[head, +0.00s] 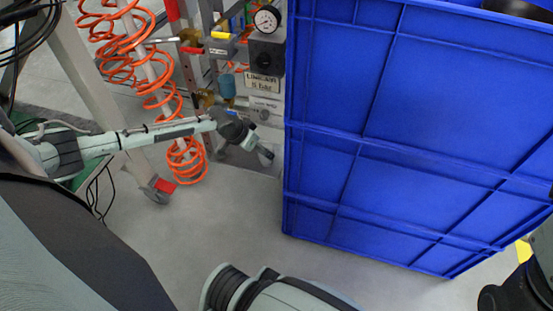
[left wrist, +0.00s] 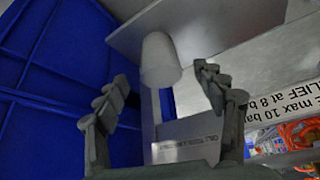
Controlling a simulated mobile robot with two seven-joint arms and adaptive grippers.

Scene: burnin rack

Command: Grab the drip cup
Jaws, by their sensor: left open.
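The drip cup (left wrist: 160,60) is a pale, translucent, tapered cup. In the left wrist view it stands out just beyond my left gripper (left wrist: 163,86), roughly between the two fingertips and a little above them in the picture. The fingers are spread on either side and I see no contact with the cup. In the head view my left gripper (head: 266,155) is at the end of the arm from the left, close to the blue crate wall. I cannot make out the cup in the head view. My right gripper is not in view.
A large blue crate (head: 420,130) fills the right side. Behind my left gripper is a rack with a pressure gauge (head: 266,19), valves and a labelled plate (head: 262,82). Orange coiled hose (head: 150,60) hangs at left. A grey panel (left wrist: 240,35) is behind the cup. Grey floor is clear below.

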